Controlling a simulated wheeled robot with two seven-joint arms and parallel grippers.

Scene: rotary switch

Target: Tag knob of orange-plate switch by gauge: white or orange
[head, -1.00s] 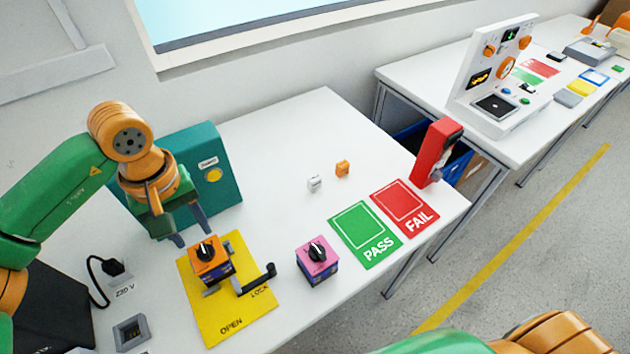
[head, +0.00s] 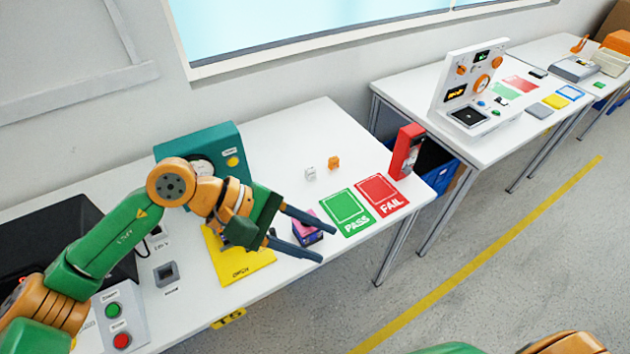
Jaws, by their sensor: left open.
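The white tag (head: 310,174) and the orange tag (head: 334,163) stand side by side on the table. The teal gauge box (head: 228,140) is at the back; its dial (head: 203,167) is partly hidden by my left arm. The orange-plate switch is hidden behind my left arm and gripper; part of the yellow mat (head: 245,268) shows below them. The pink-plate switch (head: 308,231) shows between the fingers of my left gripper (head: 328,241). That gripper is open and points right; I cannot tell its height over the switch. My right gripper is out of view.
The green PASS card (head: 346,212) and red FAIL card (head: 381,196) lie to the right. A red device (head: 405,151) stands at the table's right end. A button box (head: 119,325) and a socket block (head: 166,273) are at the left. The table around the tags is clear.

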